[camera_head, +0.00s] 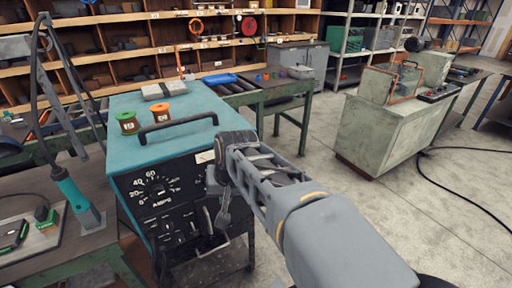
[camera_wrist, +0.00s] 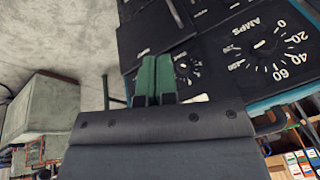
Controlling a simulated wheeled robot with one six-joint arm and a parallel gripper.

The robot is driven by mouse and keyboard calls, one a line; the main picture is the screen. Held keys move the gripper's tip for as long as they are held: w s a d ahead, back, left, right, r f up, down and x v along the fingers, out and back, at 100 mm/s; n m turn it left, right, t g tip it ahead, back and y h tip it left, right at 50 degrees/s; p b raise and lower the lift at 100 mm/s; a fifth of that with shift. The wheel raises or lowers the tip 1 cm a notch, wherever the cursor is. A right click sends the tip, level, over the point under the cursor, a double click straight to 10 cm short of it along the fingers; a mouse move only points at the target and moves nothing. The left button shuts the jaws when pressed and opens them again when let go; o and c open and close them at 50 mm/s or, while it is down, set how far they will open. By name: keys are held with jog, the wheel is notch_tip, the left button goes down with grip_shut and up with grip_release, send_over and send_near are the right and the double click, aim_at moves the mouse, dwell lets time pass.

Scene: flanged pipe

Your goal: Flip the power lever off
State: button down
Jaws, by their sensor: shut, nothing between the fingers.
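The teal power unit (camera_head: 190,108) stands on the left with a black front panel. An amps dial (camera_head: 157,191) is on the panel, and it also shows in the wrist view (camera_wrist: 265,45). A grey lever-like part (camera_head: 223,213) shows low on the panel's right side; I cannot tell its exact setting. In the wrist view my gripper (camera_wrist: 156,62) has its green fingers shut together and empty, in front of the black panel near a smaller dial (camera_wrist: 184,68).
A workbench (camera_head: 50,260) is at left.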

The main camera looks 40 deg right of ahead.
jog(key=w+d+r+m+t, duration=0.1)
jog(key=d+r+m+t, duration=0.1)
jog(key=d+r+m, duration=1.1)
jog(key=d+r, duration=0.2)
jog(key=d, duration=0.3)
jog(key=shift+y+p, duration=0.4)
jog(key=shift+f, duration=0.1)
jog(key=x, duration=1.4)
jog(key=shift+w, duration=0.2)
jog(key=shift+a, duration=0.1)
